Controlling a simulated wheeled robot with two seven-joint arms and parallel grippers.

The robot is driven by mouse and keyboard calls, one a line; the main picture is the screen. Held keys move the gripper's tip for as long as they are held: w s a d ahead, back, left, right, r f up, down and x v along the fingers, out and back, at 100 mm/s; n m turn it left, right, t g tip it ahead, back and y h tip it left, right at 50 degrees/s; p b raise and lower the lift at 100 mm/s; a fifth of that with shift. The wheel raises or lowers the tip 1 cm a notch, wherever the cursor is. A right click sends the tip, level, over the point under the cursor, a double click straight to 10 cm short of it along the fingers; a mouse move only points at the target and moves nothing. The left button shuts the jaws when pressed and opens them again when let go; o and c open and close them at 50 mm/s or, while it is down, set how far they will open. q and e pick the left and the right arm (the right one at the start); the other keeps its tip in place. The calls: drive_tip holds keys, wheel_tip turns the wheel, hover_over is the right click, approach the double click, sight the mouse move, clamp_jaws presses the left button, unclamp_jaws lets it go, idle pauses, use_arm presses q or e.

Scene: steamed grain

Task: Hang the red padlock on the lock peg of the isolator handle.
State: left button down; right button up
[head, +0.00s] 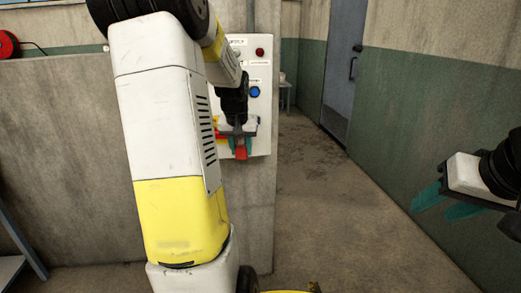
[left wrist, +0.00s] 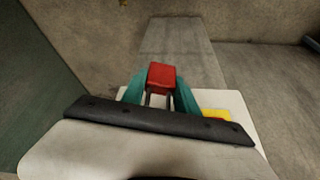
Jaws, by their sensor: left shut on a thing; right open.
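The red padlock (head: 241,152) is held between the teal fingers of my left gripper (head: 240,145), in front of the white isolator panel (head: 262,137). The lock peg is hidden. I cannot tell whether the shackle touches it. My right gripper (head: 438,203) is open and empty at the right.
The panel is on a concrete pillar (head: 262,200) and carries a blue button (head: 254,91) and a red lamp (head: 260,52). A low wall (head: 60,130) stands at the left. The floor (head: 325,215) right of the pillar is clear. A grey door (head: 345,65) is behind.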

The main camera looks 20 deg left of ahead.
use_arm(q)
drive_tip(key=shift+w+a+f, duration=0.25)
drive_tip(key=shift+w+a, duration=0.15)
drive_tip(key=shift+w, duration=0.25)
drive_tip(key=shift+w+a+f, duration=0.2)
drive_tip(key=shift+w+a, duration=0.2)
drive_tip(key=shift+w, duration=0.2)
drive_tip(key=shift+w+a+f, duration=0.25)
drive_tip(key=shift+w+a, duration=0.15)
drive_tip(key=shift+w, duration=0.25)
drive_tip(key=c, duration=0.9)
unclamp_jaws()
drive_tip(key=shift+o, duration=0.2)
